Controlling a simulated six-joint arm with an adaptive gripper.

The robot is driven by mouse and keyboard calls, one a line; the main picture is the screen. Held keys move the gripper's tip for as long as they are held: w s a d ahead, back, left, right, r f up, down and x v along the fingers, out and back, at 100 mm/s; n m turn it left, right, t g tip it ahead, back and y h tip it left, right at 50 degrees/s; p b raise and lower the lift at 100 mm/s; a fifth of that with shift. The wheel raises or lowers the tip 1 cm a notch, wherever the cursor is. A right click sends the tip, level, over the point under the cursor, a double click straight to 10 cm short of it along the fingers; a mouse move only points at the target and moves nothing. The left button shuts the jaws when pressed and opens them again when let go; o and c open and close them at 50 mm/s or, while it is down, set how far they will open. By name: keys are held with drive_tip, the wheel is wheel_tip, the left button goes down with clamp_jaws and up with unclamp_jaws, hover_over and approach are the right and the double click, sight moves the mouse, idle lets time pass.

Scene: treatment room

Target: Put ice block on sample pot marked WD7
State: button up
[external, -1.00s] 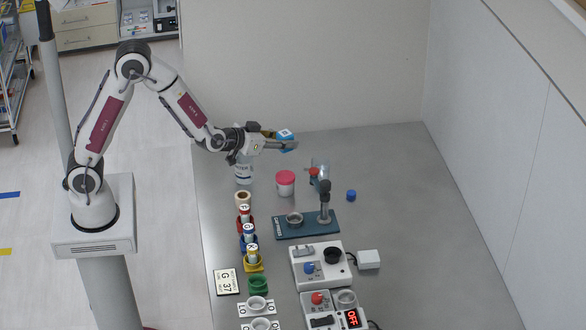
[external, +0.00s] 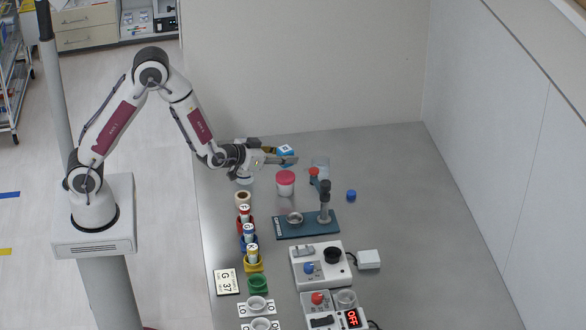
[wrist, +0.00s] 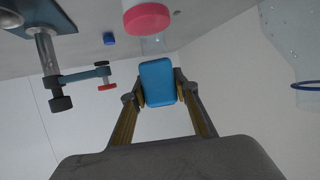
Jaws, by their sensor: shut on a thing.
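My gripper (external: 285,157) is shut on a blue block (external: 286,149), taken to be the ice block, with a pale marking on its top. The block also shows in the wrist view (wrist: 158,82), between both fingers. A pot with a pinkish-red lid (external: 286,176) stands on the table just below the block in the external picture. Its lid also shows in the wrist view (wrist: 147,18), apart from the block. I cannot read WD7 on this pot. A clear bottle (external: 244,177) stands to its left, partly hidden by my gripper; its marking is not readable.
A teal-based stand (external: 290,229) with a post is in front of the pot. A small blue cap (external: 351,195) lies to the right. Several coloured holders, a white knobbed device (external: 322,267) and a card (external: 227,282) fill the front. The table's right side is clear.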

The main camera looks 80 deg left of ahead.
sight(285, 166)
drive_tip(key=shift+f, duration=2.05)
drive_tip(key=shift+f, duration=0.15)
drive_tip(key=o, duration=1.1)
drive_tip(key=shift+r, duration=0.2)
drive_tip(key=shift+s+d+r, duration=0.1)
drive_tip(key=shift+s, duration=0.2)
drive_tip(key=shift+v, duration=5.65)
drive_tip(key=shift+d, duration=0.15)
